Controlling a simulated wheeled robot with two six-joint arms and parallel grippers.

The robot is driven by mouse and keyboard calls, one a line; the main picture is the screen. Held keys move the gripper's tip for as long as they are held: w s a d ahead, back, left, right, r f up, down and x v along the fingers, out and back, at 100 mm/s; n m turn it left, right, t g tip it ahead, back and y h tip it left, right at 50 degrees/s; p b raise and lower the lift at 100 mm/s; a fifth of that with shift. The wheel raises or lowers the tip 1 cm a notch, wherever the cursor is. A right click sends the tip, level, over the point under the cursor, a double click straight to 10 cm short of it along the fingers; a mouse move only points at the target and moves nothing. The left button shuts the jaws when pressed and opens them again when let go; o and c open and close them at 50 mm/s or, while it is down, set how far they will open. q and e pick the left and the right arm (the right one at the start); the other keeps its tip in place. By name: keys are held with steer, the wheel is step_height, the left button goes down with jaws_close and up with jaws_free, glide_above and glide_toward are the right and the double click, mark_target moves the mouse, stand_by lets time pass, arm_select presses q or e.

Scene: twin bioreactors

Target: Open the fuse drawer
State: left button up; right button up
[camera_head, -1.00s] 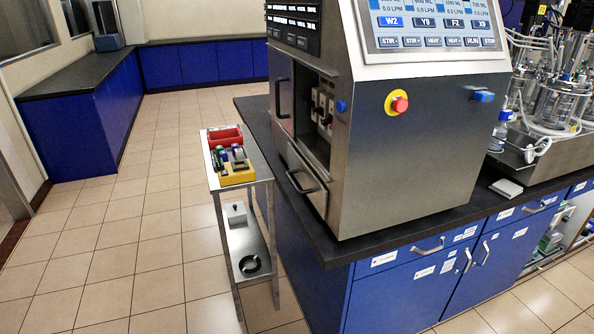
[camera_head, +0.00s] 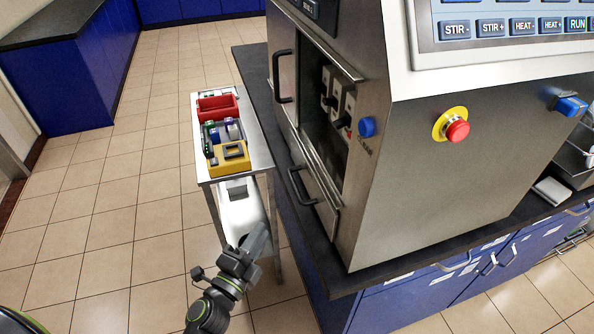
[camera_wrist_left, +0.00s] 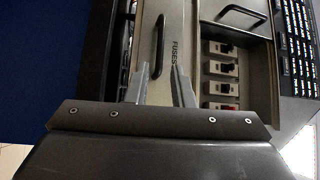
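The fuse drawer (camera_head: 318,194) is the steel front low on the left side of the control cabinet, with a black bar handle (camera_head: 300,187). My left gripper (camera_head: 258,240) is below and left of the handle in the head view. In the left wrist view its two fingers (camera_wrist_left: 160,72) are apart and empty, pointing toward the handle's near end; I cannot tell if they touch it. My right gripper is not in view.
The cabinet stands on a dark counter (camera_head: 372,262). Above the drawer is an open bay with breakers (camera_head: 338,100). A steel cart (camera_head: 262,155) with a red bin (camera_head: 218,106) and a yellow item (camera_head: 231,160) stands close left. An emergency stop (camera_head: 457,131) is on the cabinet front. Floor at left is clear.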

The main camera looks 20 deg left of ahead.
mark_target(293, 180)
arm_select(q)
steer(key=p+x, duration=0.1)
steer(key=x, duration=1.6)
steer(key=shift+a+r, duration=0.1)
steer(key=shift+r, duration=0.05)
jaws_close()
